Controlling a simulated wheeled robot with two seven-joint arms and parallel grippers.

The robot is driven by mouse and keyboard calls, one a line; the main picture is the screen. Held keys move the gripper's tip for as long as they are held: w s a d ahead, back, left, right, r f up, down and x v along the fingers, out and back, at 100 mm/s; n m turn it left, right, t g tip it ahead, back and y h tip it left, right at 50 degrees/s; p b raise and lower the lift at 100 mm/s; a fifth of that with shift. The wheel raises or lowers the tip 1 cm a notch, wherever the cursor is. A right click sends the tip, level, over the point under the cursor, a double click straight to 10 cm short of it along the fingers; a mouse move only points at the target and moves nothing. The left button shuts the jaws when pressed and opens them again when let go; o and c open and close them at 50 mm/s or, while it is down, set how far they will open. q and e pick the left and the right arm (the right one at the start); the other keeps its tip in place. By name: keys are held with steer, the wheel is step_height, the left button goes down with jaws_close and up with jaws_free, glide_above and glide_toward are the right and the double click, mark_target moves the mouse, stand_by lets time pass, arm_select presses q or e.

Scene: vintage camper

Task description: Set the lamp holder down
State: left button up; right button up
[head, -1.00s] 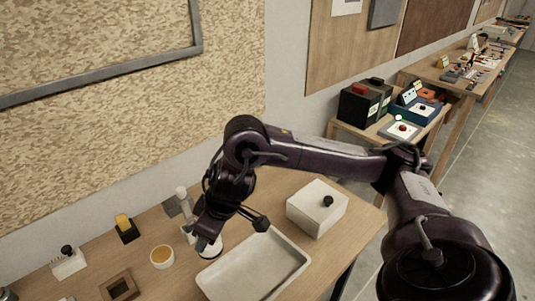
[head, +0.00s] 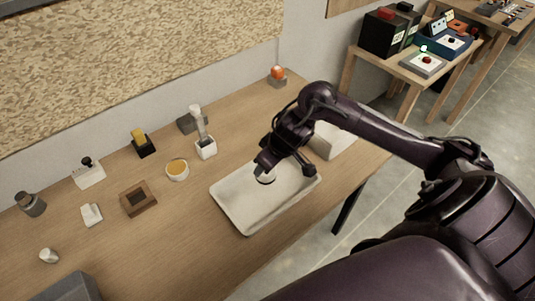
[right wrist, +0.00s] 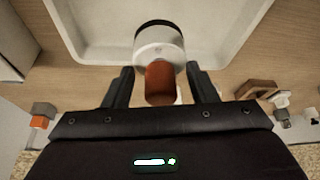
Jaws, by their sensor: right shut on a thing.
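The lamp holder is a round white piece with a dark ring and an orange-brown upper part (right wrist: 160,84). My right gripper (right wrist: 161,88) is shut on that orange-brown part, with one finger on each side. In the head view, the right gripper (head: 277,164) is above the pale tray (head: 247,222), and the lamp holder's white base (head: 266,178) shows below it. In the right wrist view, the base lies over the tray's (right wrist: 85,35) interior. I cannot tell whether it touches the tray floor. My left gripper is not in view.
A white box (head: 333,142) stands behind the right arm. A white upright piece (head: 205,146), an orange-filled dish (head: 177,169), a brown square block (head: 138,199) and a yellow-topped black block (head: 143,143) stand left of the tray. An orange-topped grey block (head: 278,76) is near the wall.

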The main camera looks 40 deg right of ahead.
mark_target(268, 177)
steer(key=shift+f+b, duration=0.3)
steer(key=shift+f, duration=3.3)
steer(key=o, duration=1.4)
steer(key=shift+f, duration=0.15)
steer(key=shift+r, duration=0.3)
steer(key=v, duration=1.2)
steer(key=shift+s+p, duration=0.15)
steer(key=shift+p, duration=0.25)
steer(key=shift+f, duration=0.15)
